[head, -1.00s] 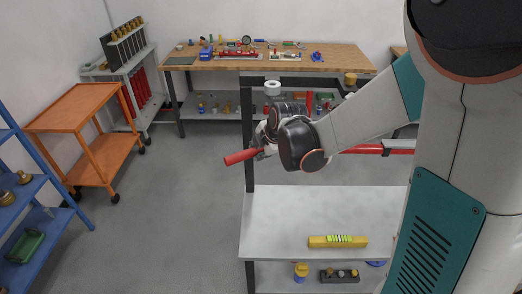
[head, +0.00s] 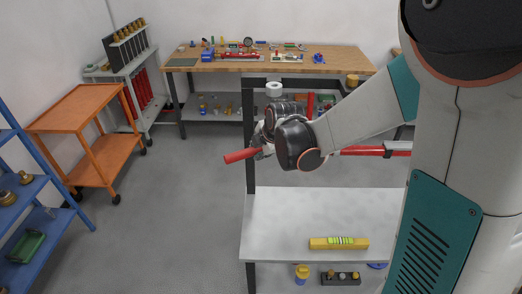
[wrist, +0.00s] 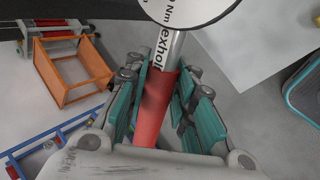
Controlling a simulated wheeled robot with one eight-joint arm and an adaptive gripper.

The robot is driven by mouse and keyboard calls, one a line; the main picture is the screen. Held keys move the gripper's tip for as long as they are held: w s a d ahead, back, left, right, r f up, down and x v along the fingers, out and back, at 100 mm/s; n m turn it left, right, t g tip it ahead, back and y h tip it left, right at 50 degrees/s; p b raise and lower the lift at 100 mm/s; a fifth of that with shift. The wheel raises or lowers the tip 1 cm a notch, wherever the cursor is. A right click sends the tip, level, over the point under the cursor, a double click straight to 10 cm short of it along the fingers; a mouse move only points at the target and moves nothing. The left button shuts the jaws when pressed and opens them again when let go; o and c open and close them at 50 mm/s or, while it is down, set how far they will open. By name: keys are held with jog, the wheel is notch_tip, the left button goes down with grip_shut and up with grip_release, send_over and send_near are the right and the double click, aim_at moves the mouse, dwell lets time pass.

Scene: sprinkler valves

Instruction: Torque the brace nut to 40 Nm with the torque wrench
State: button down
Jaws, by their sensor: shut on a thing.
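The torque wrench has a red handle (head: 240,156) that sticks out to the left of my gripper (head: 262,146) in the head view. My gripper is shut on this handle, above the floor behind the white bench. In the wrist view the teal finger pads of my gripper (wrist: 163,95) lie on both sides of the red grip (wrist: 152,112). A silver shaft (wrist: 172,50) with printed lettering runs up from the grip to a pale round disc with a dark rim. I cannot make out the brace nut in either view.
A white bench (head: 300,215) holds a yellow level (head: 338,243). A red pipe (head: 365,151) runs right from behind my wrist, near a dark upright (head: 249,110). A wooden workbench (head: 345,60) stands behind. An orange cart (head: 85,105) stands left; the floor between is clear.

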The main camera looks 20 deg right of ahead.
jog(key=shift+w+a+m+h+b, duration=0.15)
jog(key=shift+w+m+h, duration=0.2)
jog(key=shift+w, duration=0.4)
jog(key=shift+w+a+m+h+b, duration=0.15)
jog(key=shift+w+m, duration=0.3)
jog(key=shift+w, duration=0.25)
jog(key=shift+w+d+f+m+h+b, duration=0.15)
jog(key=shift+w+m+h, duration=0.1)
jog(key=shift+w+m, duration=0.35)
jog(key=shift+w+r+m+h+b, duration=0.1)
jog(key=shift+w+m+h+b, duration=0.15)
jog(key=shift+w, duration=0.5)
jog(key=shift+w+d+f+m+h+b, duration=0.1)
jog(key=shift+w+m+h, duration=0.1)
jog(key=shift+w+m, duration=0.4)
dwell(1.1)
jog(key=shift+s+n, duration=0.25)
jog(key=shift+n, duration=0.1)
jog(key=shift+s, duration=0.3)
jog(key=shift+s+a+n, duration=0.1)
jog(key=shift+s+n, duration=0.1)
jog(key=shift+n, duration=0.1)
jog(key=shift+r, duration=0.25)
dwell(0.4)
